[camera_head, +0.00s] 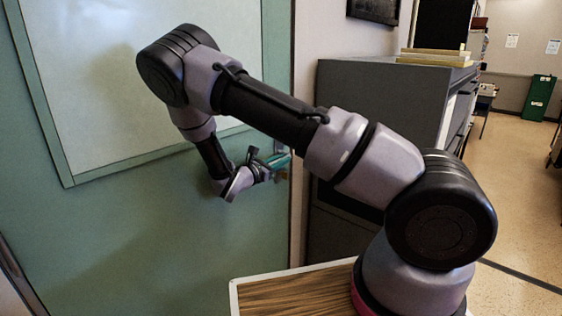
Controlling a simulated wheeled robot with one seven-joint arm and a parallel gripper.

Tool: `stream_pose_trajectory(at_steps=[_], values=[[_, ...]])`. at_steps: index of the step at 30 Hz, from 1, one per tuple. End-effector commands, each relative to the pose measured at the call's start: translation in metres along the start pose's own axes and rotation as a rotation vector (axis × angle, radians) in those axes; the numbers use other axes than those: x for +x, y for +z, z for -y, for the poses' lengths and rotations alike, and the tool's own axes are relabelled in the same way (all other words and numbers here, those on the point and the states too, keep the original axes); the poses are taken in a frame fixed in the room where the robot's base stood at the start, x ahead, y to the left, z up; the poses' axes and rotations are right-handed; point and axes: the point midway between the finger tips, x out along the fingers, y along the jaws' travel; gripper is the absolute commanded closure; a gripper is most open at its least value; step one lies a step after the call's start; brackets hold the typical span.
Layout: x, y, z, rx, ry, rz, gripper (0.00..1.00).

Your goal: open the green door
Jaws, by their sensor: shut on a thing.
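The green door (150,235) fills the left of the head view and looks shut, its right edge next to the light frame (298,210). A large pale framed panel (100,90) is set in its upper part. My gripper (272,160) is at the door's right edge, shut on the door handle (280,159), a small teal piece that shows between and beyond the fingers. A brass-coloured plate (284,175) sits just below it. My wrist hides part of the handle.
A dark grey cabinet (385,100) stands right of the door frame with yellow-edged boards (435,57) on top. My wood-topped base is in front of the door. Open floor (520,190) lies at the right, with a green bin (538,97) far back.

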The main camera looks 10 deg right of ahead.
Motion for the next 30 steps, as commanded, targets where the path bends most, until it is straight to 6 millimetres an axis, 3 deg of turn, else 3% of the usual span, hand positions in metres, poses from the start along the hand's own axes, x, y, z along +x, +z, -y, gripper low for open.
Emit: stream_pose_trajectory(at_steps=[16, 30], values=[[-0.001, -0.003, 0.000, -0.002, 0.010, 0.033, 1.00], [0.002, -0.021, 0.004, -0.004, 0.075, 0.345, 1.00]])
